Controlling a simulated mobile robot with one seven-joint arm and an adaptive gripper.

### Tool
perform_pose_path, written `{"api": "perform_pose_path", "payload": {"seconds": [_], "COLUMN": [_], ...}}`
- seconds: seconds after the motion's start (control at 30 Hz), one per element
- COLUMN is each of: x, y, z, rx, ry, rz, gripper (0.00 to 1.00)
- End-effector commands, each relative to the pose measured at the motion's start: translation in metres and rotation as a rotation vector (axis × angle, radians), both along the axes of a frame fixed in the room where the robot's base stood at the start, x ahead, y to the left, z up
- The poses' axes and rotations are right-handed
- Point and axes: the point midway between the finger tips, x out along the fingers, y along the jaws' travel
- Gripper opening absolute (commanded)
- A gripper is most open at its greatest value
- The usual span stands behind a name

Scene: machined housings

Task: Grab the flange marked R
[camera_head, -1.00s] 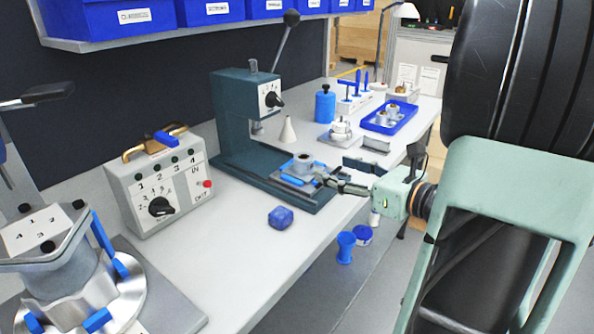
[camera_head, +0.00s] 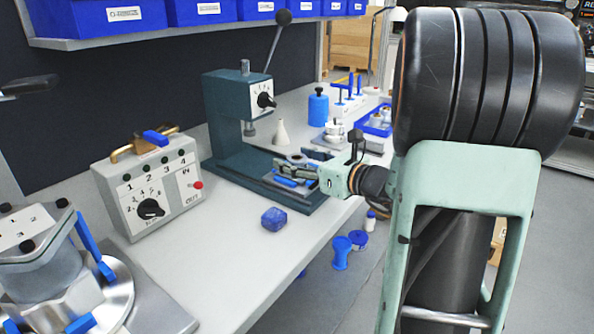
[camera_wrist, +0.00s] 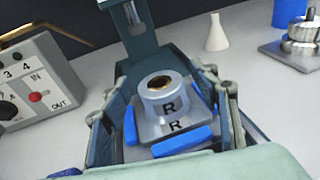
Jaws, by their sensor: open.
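The flange marked R (camera_wrist: 160,104) is a grey metal piece with a round collar and a brown-rimmed bore. In the wrist view it sits upright on a plate also marked R, with blue blocks (camera_wrist: 182,141) around it, on the base of the dark green press (camera_head: 228,115). My gripper (camera_wrist: 160,82) is open, with one finger to each side of the flange in the picture; I see no contact. In the head view my gripper (camera_head: 298,165) is over the press base from the right and partly hides the flange.
The press column stands just behind the flange. A white cone (camera_head: 281,133) and a blue bottle (camera_head: 318,107) stand behind. A blue tray (camera_head: 366,128) is farther back.

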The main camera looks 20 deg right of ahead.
Motion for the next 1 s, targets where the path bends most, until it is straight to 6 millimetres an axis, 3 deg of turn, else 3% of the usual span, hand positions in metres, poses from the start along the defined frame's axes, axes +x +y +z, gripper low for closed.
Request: {"api": "perform_pose_path", "payload": {"seconds": [0.1,0.6,1.0], "x": [-0.0004,-0.0007,-0.0005], "y": [-0.0005,-0.0008,-0.0009], "z": [0.0005,0.0004,0.0062], "rx": [0.0,0.0,0.0], "ry": [0.0,0.0,-0.003], "rz": [-0.001,-0.001,-0.001], "gripper": [0.56,0.01,0.0]}}
